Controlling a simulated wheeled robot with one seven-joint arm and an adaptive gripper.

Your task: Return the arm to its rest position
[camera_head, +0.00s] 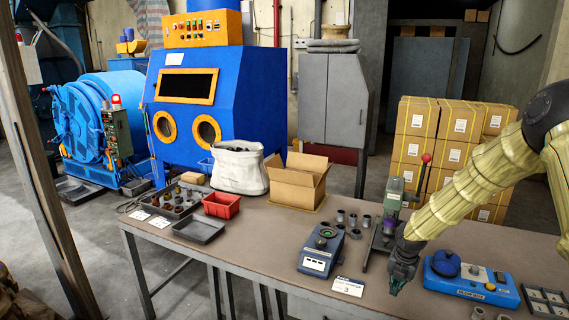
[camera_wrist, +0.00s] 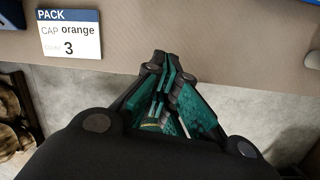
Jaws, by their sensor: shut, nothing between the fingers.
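My gripper (camera_head: 399,279) hangs down over the front edge of the workbench (camera_head: 260,245) in the head view. Its fingers point downward, and it looks closed and empty. In the wrist view my gripper (camera_wrist: 162,62) has its dark, green-padded fingers together at the tips, with nothing between them. The tips show against the table's front edge, with the floor behind the fingers. My arm, in a pale yellow sleeve, comes in from the right.
A card (camera_wrist: 70,35) reading "PACK, CAP orange, 3" lies left of my gripper. A blue scale device (camera_head: 322,250), a green press (camera_head: 388,215) and a blue tester (camera_head: 470,278) stand close by. An open cardboard box (camera_head: 298,185) and red bin (camera_head: 221,205) are farther left.

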